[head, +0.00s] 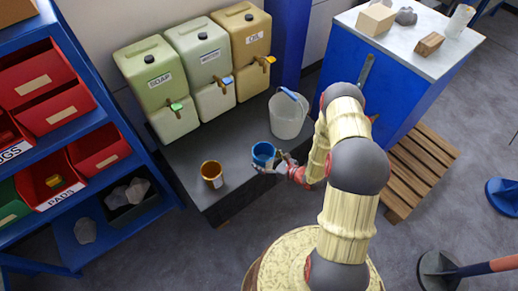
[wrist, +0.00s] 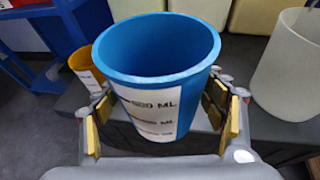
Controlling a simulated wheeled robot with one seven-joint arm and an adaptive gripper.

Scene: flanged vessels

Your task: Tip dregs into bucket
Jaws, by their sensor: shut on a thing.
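A blue cup (head: 263,152) with a white measuring label is held upright near the front of the dark bench. In the wrist view the blue cup (wrist: 158,75) fills the middle, and its visible inner wall is plain blue; its bottom is hidden. My gripper (head: 272,166) is shut on the blue cup, with yellow finger pads on both sides of it in the wrist view (wrist: 163,112). A translucent white bucket (head: 287,117) with a handle stands on the bench, behind and right of the cup. The bucket also shows at the right of the wrist view (wrist: 290,70).
An orange cup (head: 212,174) stands on the bench to the left. Three labelled canisters with taps, soap (head: 160,85), a middle one (head: 203,65) and oil (head: 247,48), stand at the back. A blue cabinet (head: 395,85) and wooden pallet (head: 420,165) are at right.

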